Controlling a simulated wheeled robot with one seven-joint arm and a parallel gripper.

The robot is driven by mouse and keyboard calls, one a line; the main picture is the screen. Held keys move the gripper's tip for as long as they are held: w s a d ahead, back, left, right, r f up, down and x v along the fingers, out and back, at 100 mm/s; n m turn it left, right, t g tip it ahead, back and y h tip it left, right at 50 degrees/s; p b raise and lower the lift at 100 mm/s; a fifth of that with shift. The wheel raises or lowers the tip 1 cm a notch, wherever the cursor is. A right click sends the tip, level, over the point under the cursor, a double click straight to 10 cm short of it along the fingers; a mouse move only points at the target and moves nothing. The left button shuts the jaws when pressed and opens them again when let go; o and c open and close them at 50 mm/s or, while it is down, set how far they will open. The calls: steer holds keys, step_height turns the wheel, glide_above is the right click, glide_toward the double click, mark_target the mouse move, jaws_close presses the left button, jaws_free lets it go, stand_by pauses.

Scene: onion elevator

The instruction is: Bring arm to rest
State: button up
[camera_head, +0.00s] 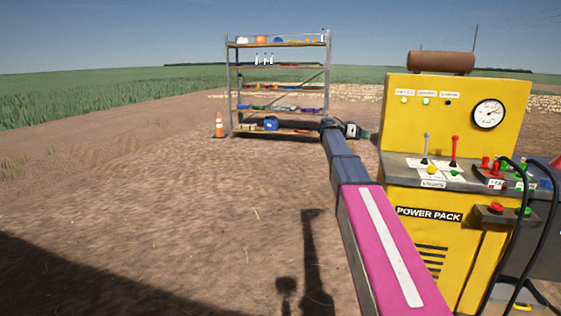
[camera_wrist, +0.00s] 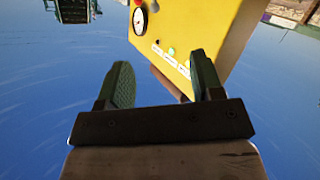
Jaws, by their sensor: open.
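My arm reaches forward in the head view, a pink link in front and a dark link beyond it. My gripper (camera_head: 362,133) is at its far end, just left of the yellow power pack (camera_head: 428,255). In the wrist view my gripper (camera_wrist: 160,88) shows two green-padded fingers spread apart with nothing between them. The wrist view is upside down, with sky at the bottom. The yellow power pack (camera_wrist: 205,35) is beyond the fingers there, with its round gauge near the top. I see no contact between gripper and panel.
The power pack carries a grey lever (camera_head: 426,148), a red lever (camera_head: 454,152) and black hoses (camera_head: 520,235) at right. A metal shelf (camera_head: 229,90) with several items stands further back, beside an orange cone (camera_head: 219,126). Bare dirt at left is clear.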

steer(key=s+a+f+n+y, duration=0.2)
steer(key=s+f, duration=0.3)
steer(key=f, duration=0.4)
steer(key=s+a+f+n+g+y, duration=0.1)
steer(key=s+a+f+n+y, duration=0.15)
steer(key=s+f, duration=0.45)
steer(key=s+a+f+n+y, duration=0.2)
steer(key=s+f+y, duration=0.15)
steer(key=f, duration=0.65)
steer(key=s+a+f+n+g+y, duration=0.1)
steer(key=s+a+f+n+y, duration=0.1)
steer(key=s+a+f, duration=0.3)
steer(key=s+a+f+n+g+y, duration=0.1)
steer(key=s+a+f+y, duration=0.3)
steer(key=s+f, duration=0.7)
steer(key=s+a+n, duration=0.1)
steer(key=s+a, duration=0.1)
steer(key=s, duration=0.5)
steer(key=shift+s+f+g+y, duration=0.25)
steer(key=shift+s+g+y, duration=0.05)
steer(key=shift+s, duration=0.05)
steer(key=shift+n, duration=0.25)
